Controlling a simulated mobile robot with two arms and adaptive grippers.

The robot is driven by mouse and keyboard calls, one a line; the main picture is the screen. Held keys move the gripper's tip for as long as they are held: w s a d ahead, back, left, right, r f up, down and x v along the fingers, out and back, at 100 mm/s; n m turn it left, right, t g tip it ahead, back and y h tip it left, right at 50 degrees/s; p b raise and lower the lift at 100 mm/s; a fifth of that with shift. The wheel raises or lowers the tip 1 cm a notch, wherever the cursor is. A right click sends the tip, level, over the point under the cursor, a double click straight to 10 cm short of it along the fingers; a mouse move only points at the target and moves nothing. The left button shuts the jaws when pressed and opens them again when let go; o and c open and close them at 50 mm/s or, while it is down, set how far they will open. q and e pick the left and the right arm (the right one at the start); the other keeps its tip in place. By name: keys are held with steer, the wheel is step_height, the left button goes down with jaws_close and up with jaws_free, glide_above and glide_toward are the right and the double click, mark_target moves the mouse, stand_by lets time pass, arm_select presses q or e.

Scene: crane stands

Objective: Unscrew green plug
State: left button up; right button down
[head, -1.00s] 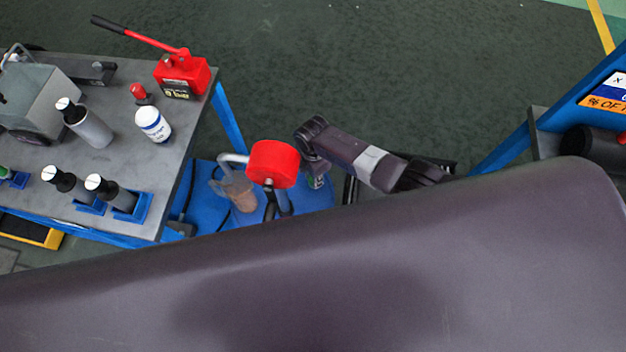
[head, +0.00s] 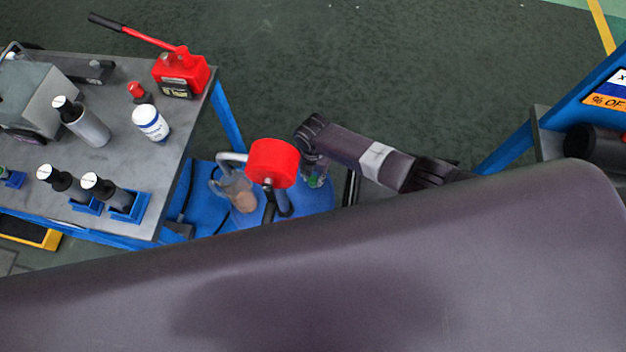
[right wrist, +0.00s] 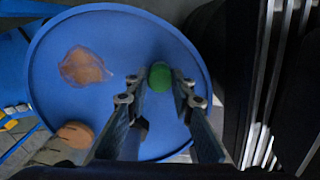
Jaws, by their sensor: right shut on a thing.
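The green plug (head: 315,182) shows low beside the red cylinder, over the round blue surface (head: 318,200). In the right wrist view the green plug (right wrist: 160,77) is a round green disc between the fingertips. My right gripper (head: 318,172) reaches down from the right in the head view, and its fingers partly hide the plug. In the right wrist view my right gripper (right wrist: 161,84) is shut on the green plug. I cannot tell whether the plug is still seated in the blue surface (right wrist: 110,20). My left gripper is not in view.
A red cylinder (head: 273,163) on a dark stem and a pale pipe (head: 232,157) stand left of the right gripper. A grey table (head: 170,190) holds bottles and a red hand pump (head: 182,72). Open floor lies behind the arm.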

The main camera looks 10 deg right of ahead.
steer(key=n, duration=0.2)
steer(key=shift+w+n+b, duration=0.2)
steer(key=shift+n+b, duration=0.1)
steer(key=shift+b, duration=0.05)
steer(key=shift+r+n, duration=0.15)
steer(key=shift+n, duration=0.45)
steer(key=c, duration=1.6)
jaws_free()
steer(key=shift+s, duration=0.2)
steer(key=shift+c, duration=0.7)
